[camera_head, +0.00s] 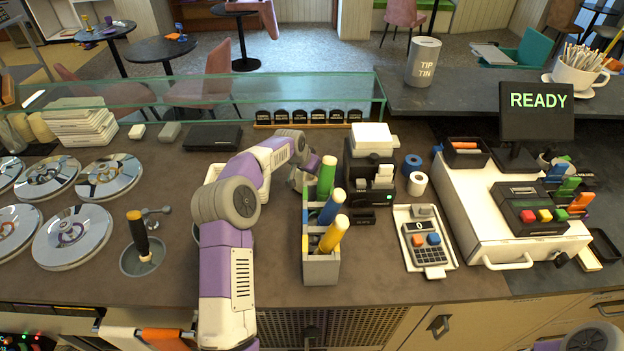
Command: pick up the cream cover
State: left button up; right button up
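Several shiny round metal lids lie at the left of the counter, such as a back lid (108,177) and a front lid (72,240). I cannot tell which thing is the cream cover; no lid here is plainly cream. A pale piece (213,173) shows partly behind my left arm. My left arm reaches in from the bottom over the counter's middle. Its gripper (303,180) is small and partly hidden behind a green handle (326,176); whether it is open or holds anything is unclear. A bit of my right arm shows at the bottom right, its gripper out of view.
A grey caddy (321,267) holds green, blue and yellow handles. A scoop well (142,262) is left of my arm. A stack of pale slabs (82,128) stands at the back left. A calculator (426,247) and cash register (480,215) fill the right. A glass guard (230,97) runs behind.

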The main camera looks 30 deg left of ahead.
pick_arm(q)
grip_shut()
dwell(0.3)
jog(key=shift+r, duration=0.1)
